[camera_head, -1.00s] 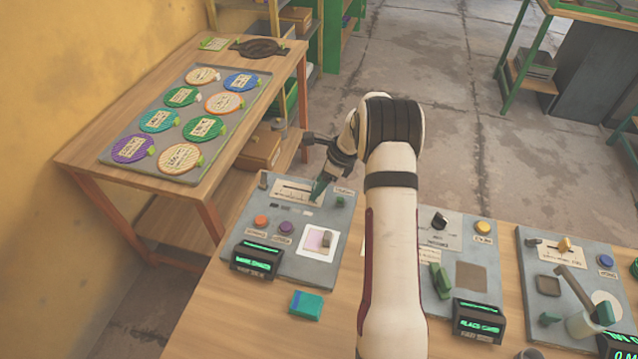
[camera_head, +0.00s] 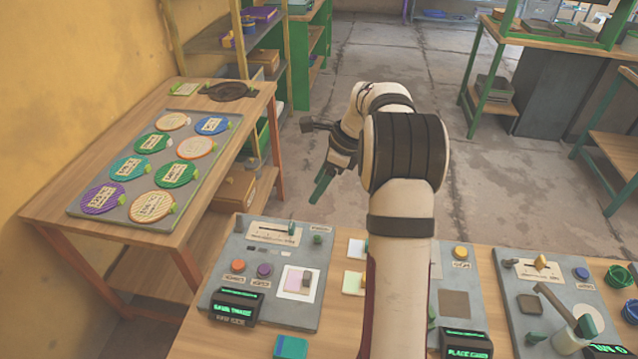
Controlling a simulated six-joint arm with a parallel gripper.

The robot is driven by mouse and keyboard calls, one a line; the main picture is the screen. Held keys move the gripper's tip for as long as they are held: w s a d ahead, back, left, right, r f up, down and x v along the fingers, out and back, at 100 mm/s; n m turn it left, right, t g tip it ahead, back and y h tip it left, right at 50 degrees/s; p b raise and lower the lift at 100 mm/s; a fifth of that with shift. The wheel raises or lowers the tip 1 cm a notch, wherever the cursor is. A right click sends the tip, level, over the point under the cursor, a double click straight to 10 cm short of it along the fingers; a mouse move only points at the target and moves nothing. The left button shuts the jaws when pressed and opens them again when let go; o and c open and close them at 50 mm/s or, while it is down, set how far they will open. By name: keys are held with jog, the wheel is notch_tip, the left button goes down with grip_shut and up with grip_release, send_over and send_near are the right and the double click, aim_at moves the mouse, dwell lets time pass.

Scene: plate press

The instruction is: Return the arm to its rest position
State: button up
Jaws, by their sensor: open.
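My arm rises from the bottom of the head view, bends at a black-banded joint and reaches away over the bench. My gripper (camera_head: 323,186) is at the arm's far end, raised beyond the left control panel (camera_head: 225,262) and over the concrete floor. It points down and its jaws are open. One green fingertip shows clearly; I see nothing held between the jaws. My forearm hides part of the middle of the bench and the panel behind it.
The left panel carries a slider, buttons and a display (camera_head: 233,306). A teal block (camera_head: 290,347) lies in front of it. A middle panel (camera_head: 452,262) and a right panel (camera_head: 562,318) stand to the right. A side table (camera_head: 60,207) holds a grey board of round colored plates.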

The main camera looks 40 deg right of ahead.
jog(key=s+a+r+n+g, duration=0.1)
jog(key=s+a+r+n, duration=0.4)
jog(key=a, duration=0.5)
jog(key=s+a+r+n+g, duration=0.1)
jog(key=s+a+r+n, duration=0.1)
jog(key=s+a+n, duration=0.6)
jog(key=s+a+f+n, duration=0.1)
jog(key=s+a+n, duration=0.1)
jog(key=s, duration=0.3)
jog(key=s+a+f+n+g+h, duration=0.1)
jog(key=s+a+n, duration=0.2)
jog(key=s, duration=0.3)
jog(key=s+a+f+n, duration=0.1)
jog(key=s+a+n, duration=0.2)
jog(key=s, duration=0.3)
jog(key=shift+s+a+n, duration=0.15)
jog(key=shift+a+n, duration=0.1)
jog(key=shift+n, duration=0.05)
dwell(1.5)
